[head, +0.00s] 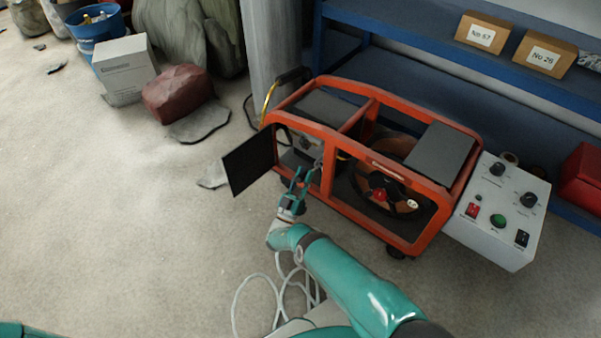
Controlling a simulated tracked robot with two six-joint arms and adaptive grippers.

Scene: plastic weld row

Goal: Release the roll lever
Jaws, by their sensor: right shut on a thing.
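The orange-framed machine (430,240) stands on the floor at the middle right. A dark flap (248,163) stands out from its left end, beside an opening. My right gripper (302,175) is at this opening. It is shut on what looks like the roll lever, a small grey part (318,163) by the frame post. The fingers and the small scale hide exactly where they grip it. A dark roll or wheel with a red hub (380,196) sits inside the frame to the right. My left gripper is out of view.
A grey control box (497,212) with knobs and a green button is at the machine's right end. A blue shelf (400,27) with boxes stands behind. Rocks, a white carton (125,72) and a blue bucket (95,25) are at upper left.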

